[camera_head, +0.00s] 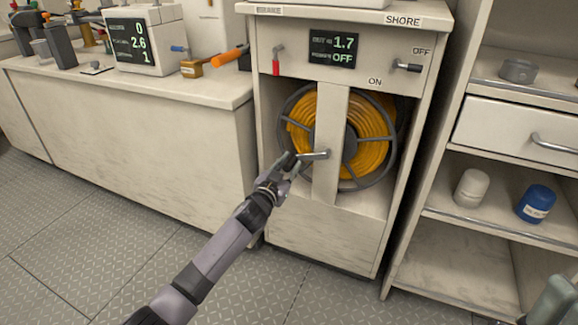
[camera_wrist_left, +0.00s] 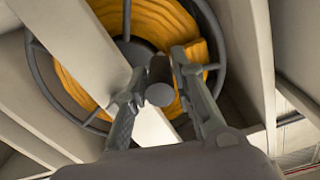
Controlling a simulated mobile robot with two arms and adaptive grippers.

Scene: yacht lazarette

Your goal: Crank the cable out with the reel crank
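The cable reel (camera_head: 368,130), wound with yellow-orange cable, sits inside a pale cabinet behind a vertical post (camera_head: 329,135). The reel crank (camera_head: 313,155) is a metal arm on the front of the post, pointing left. My left gripper (camera_head: 291,163) is at its outer end. In the left wrist view, the crank's dark round handle (camera_wrist_left: 160,95) sits between the two fingers of my left gripper (camera_wrist_left: 160,68), which appear closed on it. The cabinet display (camera_head: 334,49) reads 1.7 and OFF.
A red-handled lever (camera_head: 276,63) is under the BRAKE label, and another lever (camera_head: 405,66) is between OFF and ON. A counter (camera_head: 130,85) with devices stands left. Shelves with a white jar (camera_head: 471,188) and blue jar (camera_head: 536,204) stand right. The floor is clear.

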